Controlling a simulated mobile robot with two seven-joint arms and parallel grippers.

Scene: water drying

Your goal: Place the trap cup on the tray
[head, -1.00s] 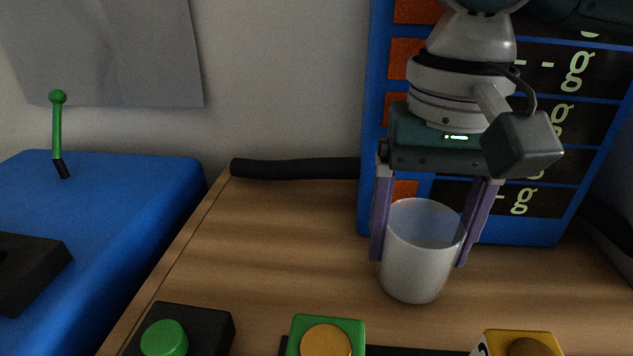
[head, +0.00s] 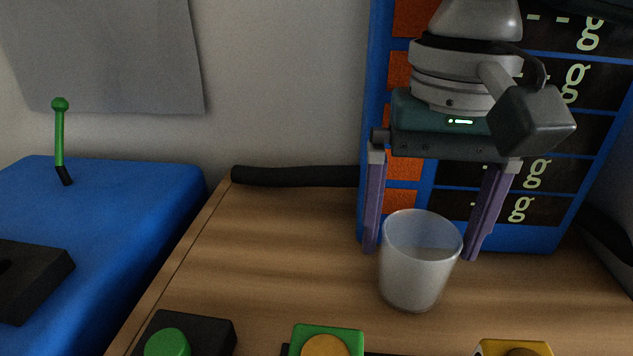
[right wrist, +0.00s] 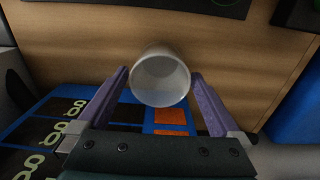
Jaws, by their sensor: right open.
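The trap cup, a translucent whitish cup (head: 418,262), stands upright on the wooden table. In the right wrist view the cup (right wrist: 160,78) shows its open mouth between and just beyond the fingertips. My right gripper (head: 420,250) is open, its two purple fingers on either side of the cup with gaps to it. The right gripper also shows in the right wrist view (right wrist: 160,73). I cannot make out a tray in these frames. My left gripper is not in view.
A blue panel (head: 375,225) with orange squares and dark displays stands behind the cup. A green button block (head: 327,332), a yellow block (head: 512,347) and a black block with a green button (head: 215,330) line the front. A blue box (head: 110,210) with a green lever stands left.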

